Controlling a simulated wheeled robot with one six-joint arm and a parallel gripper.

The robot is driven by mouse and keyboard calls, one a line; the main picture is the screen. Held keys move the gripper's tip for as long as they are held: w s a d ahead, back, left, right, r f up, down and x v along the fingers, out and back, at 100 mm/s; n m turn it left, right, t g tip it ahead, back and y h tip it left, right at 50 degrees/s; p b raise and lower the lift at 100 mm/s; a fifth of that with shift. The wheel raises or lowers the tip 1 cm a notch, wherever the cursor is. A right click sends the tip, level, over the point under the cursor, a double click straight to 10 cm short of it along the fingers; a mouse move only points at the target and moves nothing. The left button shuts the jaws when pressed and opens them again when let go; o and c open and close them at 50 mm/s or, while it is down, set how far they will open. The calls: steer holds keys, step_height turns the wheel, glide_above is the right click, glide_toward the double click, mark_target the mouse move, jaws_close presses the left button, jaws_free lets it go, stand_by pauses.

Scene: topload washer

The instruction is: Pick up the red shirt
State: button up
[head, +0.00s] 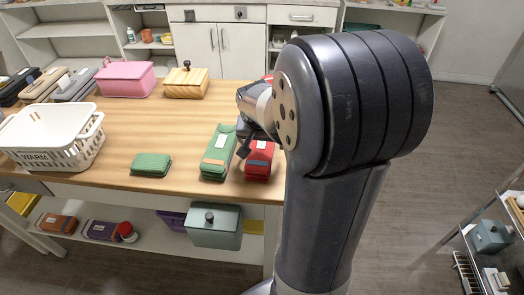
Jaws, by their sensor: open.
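A folded red cloth bundle, the red shirt (257,171), lies near the front right edge of the wooden table. It has a bluish band and a white label, and my arm hides part of its right side. My gripper (246,143) is open just above the shirt's upper left side. One dark finger shows between the shirt and the green bundle on its left. The other finger is hidden, and I cannot tell whether the gripper touches the shirt.
A long green folded bundle (219,152) lies close on the shirt's left, and a smaller green one (151,165) lies farther left. A white basket (47,153) stands at the table's left. A pink box (125,79) and wooden box (187,83) stand behind. The table's middle is clear.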

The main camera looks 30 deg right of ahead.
mark_target(261, 146)
steer(key=shift+p+x, duration=0.35)
steer(key=shift+x, duration=2.25)
steer(key=shift+w+a, duration=0.1)
steer(key=shift+a, duration=0.1)
steer(key=c, duration=1.2)
